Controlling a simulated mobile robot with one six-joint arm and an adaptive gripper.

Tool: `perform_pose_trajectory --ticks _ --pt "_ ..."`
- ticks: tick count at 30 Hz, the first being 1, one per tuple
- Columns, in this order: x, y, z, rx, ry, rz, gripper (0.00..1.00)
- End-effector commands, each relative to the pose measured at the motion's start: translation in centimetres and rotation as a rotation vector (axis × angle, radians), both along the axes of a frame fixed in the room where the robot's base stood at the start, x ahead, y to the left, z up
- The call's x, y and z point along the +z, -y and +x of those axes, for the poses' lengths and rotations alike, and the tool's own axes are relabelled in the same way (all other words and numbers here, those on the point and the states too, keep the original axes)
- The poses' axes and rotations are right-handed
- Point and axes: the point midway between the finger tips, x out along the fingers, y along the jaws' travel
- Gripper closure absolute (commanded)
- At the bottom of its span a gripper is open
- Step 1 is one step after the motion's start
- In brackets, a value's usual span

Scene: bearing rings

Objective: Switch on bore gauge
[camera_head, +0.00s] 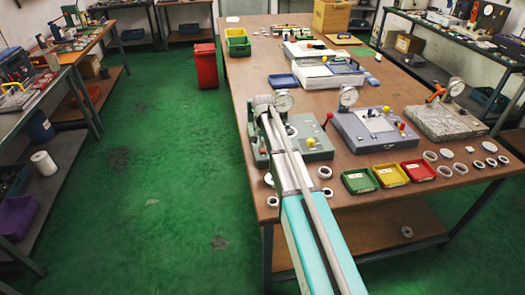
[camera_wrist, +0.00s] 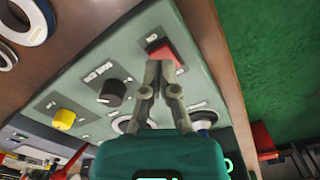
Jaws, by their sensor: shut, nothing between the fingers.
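The bore gauge's green housing (camera_head: 318,153) stands at the near left of the table, with a round dial (camera_head: 284,101) above it. In the wrist view its green panel (camera_wrist: 92,70) carries a red rocker switch (camera_wrist: 172,50), a black knob (camera_wrist: 112,92) and a yellow button (camera_wrist: 64,118). My gripper (camera_wrist: 161,70) is shut and empty. Its fingertips overlap the lower left part of the red switch in the picture; I cannot tell whether they touch it. In the head view my arm covers part of the gauge and the fingers cannot be made out.
A grey gauge unit (camera_head: 375,132) stands just right of the green one. Green floor (camera_head: 150,170) is clear left of the table. A red bin (camera_head: 205,66) stands there.

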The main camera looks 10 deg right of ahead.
Motion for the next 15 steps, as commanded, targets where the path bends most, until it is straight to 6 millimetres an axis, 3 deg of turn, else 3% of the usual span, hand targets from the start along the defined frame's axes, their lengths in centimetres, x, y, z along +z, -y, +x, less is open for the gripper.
perform_pose_trajectory --ticks 15 --pt "-0.61 -0.10 0.00 0.001 0.000 0.000 1.00"
